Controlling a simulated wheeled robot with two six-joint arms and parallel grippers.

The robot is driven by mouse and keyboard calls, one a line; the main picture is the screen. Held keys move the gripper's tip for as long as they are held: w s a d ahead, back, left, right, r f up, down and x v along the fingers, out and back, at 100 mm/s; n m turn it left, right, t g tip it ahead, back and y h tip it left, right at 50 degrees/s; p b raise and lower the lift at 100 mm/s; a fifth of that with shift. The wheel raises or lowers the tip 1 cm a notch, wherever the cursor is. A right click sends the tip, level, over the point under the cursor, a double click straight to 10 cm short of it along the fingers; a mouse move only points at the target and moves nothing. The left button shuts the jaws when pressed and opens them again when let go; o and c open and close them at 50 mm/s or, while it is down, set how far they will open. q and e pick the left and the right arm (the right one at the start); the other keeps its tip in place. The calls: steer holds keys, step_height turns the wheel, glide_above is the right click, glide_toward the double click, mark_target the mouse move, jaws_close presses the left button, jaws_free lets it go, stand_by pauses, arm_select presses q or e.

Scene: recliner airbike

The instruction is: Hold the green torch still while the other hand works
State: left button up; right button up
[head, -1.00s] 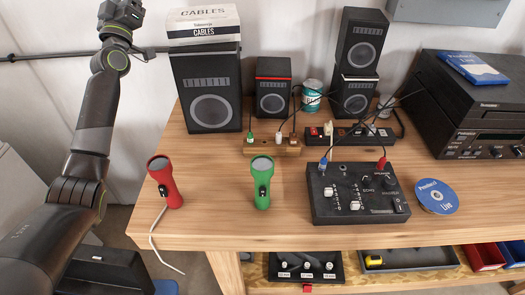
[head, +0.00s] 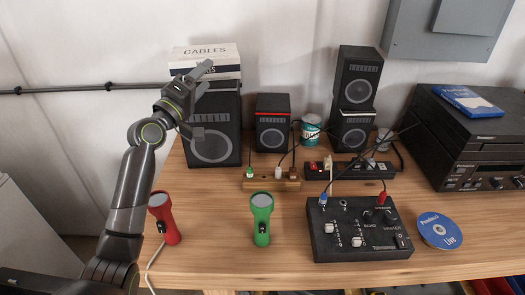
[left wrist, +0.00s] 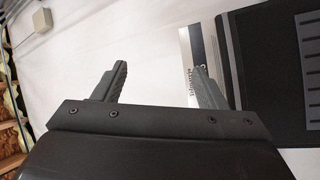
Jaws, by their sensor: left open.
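The green torch (head: 262,217) stands upright on the wooden table, left of the black mixer. Nothing touches it. My left gripper (head: 204,100) is raised in front of the large left speaker, up and to the left of the green torch. Its two fingers are spread and empty. In the left wrist view the open fingers (left wrist: 165,85) point toward the wall, with a dark speaker at the right edge; the torch does not show there. My right gripper is in neither view.
A red torch (head: 163,217) with a white cord stands left of the green one, close to my left arm. The mixer (head: 358,229) stands to the right. A wooden socket block (head: 272,183) with plugs and speakers stand behind. Table between the torches is clear.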

arm_select(q)
steer(key=s+d+f+n+g, duration=0.25)
steer(key=s+f, duration=0.25)
steer(key=f, duration=0.3)
steer(key=s+d+f+n+g, duration=0.25)
steer(key=s+f+g, duration=0.2)
steer(key=f, duration=0.45)
steer(key=n+g+y, duration=0.1)
steer(key=n+g, duration=0.5)
steer(key=n, duration=0.2)
glide_toward(258, 234)
steer(key=f, duration=0.1)
steer(key=w+a+f, duration=0.1)
steer(key=f, duration=0.3)
steer(key=shift+w+a+f, duration=0.2)
steer(key=shift+w+d+r+h, duration=0.1)
steer(key=shift+w+r+h, duration=0.1)
steer(key=shift+h, duration=0.2)
steer(key=shift+w+f+n+g+h, duration=0.15)
steer(key=shift+n+g+h, duration=0.35)
steer(key=shift+h, duration=0.3)
steer(key=shift+w+a+n+h, duration=0.25)
steer(key=shift+n+h, duration=0.25)
steer(key=shift+h, duration=0.3)
steer(key=x, duration=0.9)
steer(key=shift+w+d, duration=0.15)
steer(key=shift+d, duration=0.25)
steer(key=c, duration=0.9)
